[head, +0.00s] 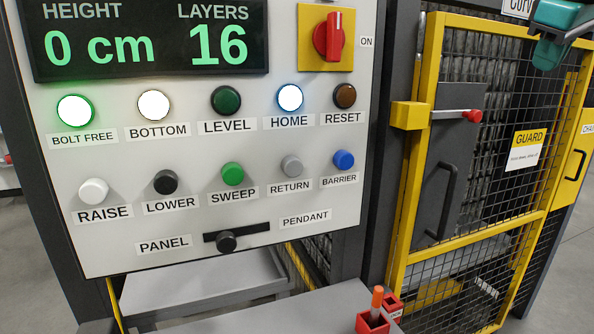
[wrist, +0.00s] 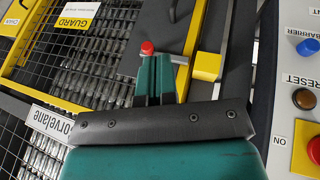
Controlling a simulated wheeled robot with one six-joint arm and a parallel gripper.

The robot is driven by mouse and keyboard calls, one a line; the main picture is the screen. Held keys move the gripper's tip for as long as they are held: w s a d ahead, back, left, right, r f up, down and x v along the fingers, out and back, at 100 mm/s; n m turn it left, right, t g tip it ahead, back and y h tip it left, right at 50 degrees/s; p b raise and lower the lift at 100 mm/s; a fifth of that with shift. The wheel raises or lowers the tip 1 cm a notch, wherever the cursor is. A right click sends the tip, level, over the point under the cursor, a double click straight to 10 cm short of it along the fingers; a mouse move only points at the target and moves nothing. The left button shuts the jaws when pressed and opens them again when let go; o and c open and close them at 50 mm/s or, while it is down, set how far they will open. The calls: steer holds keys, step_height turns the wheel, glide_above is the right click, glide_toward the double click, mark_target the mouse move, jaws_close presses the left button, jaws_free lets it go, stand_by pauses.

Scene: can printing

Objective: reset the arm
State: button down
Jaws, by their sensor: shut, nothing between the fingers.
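My gripper (head: 548,56) hangs at the upper right of the head view, in front of the yellow-framed mesh guard. In the wrist view my teal fingers (wrist: 155,75) are together, with nothing between them. Beyond their tips a red knob (wrist: 148,48) shows on the guard's latch; I cannot tell the distance. The gripper is well to the right of the control panel (head: 130,215) in the head view.
The display (head: 150,37) reads 0 cm and 16 layers. BOLT FREE (head: 75,110), BOTTOM (head: 153,105) and HOME (head: 290,97) lamps are lit; LEVEL (head: 226,100) and RESET (head: 344,95) look dark. A red holder (head: 372,322) with an orange-topped item stands below.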

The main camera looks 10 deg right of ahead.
steer(key=s+a+f+n+g+y, duration=0.1)
steer(key=a+f+n+y, duration=0.1)
steer(key=a+f, duration=0.65)
steer(key=a+f+n+y, duration=0.15)
steer(key=a+f, duration=0.45)
steer(key=a, duration=0.6)
steer(key=s+a+f+g+y, duration=0.2)
steer(key=s+a+f, duration=0.4)
steer(key=s+a, duration=0.2)
steer(key=s+a+f+n+g+y, duration=0.1)
steer(key=s+a+f+g, duration=0.1)
steer(key=s+a+f, duration=0.5)
steer(key=s, duration=0.3)
steer(key=shift+a+f+y, duration=0.25)
steer(key=shift+a+y, duration=0.1)
steer(key=shift+a, duration=0.05)
